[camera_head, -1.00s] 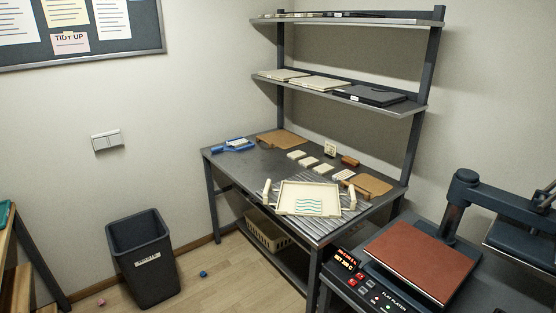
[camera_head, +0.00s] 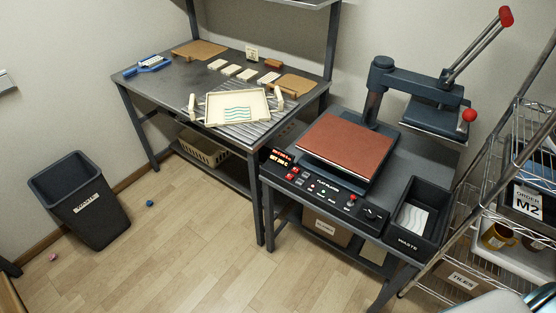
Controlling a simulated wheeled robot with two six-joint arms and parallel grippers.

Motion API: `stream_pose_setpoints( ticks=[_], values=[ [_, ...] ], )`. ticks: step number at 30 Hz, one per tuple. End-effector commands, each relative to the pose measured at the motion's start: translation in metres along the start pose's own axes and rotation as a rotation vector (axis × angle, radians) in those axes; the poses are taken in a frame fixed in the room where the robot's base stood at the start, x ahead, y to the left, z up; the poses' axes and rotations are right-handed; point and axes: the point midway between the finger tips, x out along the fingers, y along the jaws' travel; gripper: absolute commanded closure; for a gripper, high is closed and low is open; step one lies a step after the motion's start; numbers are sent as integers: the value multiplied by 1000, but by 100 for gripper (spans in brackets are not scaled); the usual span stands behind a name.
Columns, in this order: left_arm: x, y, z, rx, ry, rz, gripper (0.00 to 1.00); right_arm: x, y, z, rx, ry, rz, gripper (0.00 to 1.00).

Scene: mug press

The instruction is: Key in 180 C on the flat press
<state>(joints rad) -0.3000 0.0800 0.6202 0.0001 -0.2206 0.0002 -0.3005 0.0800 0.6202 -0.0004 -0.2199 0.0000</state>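The flat press stands on the bench at centre right, with a reddish-brown flat platen (camera_head: 347,141) and its dark upper plate (camera_head: 440,118) swung open to the right. Its control panel (camera_head: 325,190) runs along the front, with red, white and green buttons and the words FLAT PLATEN. A small lit display (camera_head: 281,158) with red and orange text sits at the panel's left end. Its set value is too small to read surely. Neither of my grippers shows in this view.
A WASTE bin (camera_head: 415,220) stands right of the panel. A wire rack (camera_head: 500,200) with a mug (camera_head: 494,236) is at far right. The left table holds a cream tray (camera_head: 237,107).

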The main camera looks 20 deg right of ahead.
Motion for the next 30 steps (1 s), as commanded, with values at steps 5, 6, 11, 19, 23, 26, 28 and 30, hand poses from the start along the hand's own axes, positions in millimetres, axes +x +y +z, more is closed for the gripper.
stream_pose_setpoints(
  ticks=[5, 6, 11, 19, 23, 26, 28, 30],
  values=[
    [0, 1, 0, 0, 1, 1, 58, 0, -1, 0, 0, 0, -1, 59],
    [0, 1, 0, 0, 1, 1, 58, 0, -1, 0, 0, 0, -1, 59],
    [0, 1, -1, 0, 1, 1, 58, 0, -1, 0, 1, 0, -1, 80],
    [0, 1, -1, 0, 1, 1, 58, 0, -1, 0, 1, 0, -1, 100],
    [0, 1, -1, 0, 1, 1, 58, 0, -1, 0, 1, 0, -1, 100],
    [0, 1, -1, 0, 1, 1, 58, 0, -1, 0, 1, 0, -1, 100],
    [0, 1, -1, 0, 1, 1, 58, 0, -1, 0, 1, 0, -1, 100],
    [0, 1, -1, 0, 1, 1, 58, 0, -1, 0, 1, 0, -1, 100]
  ],
)
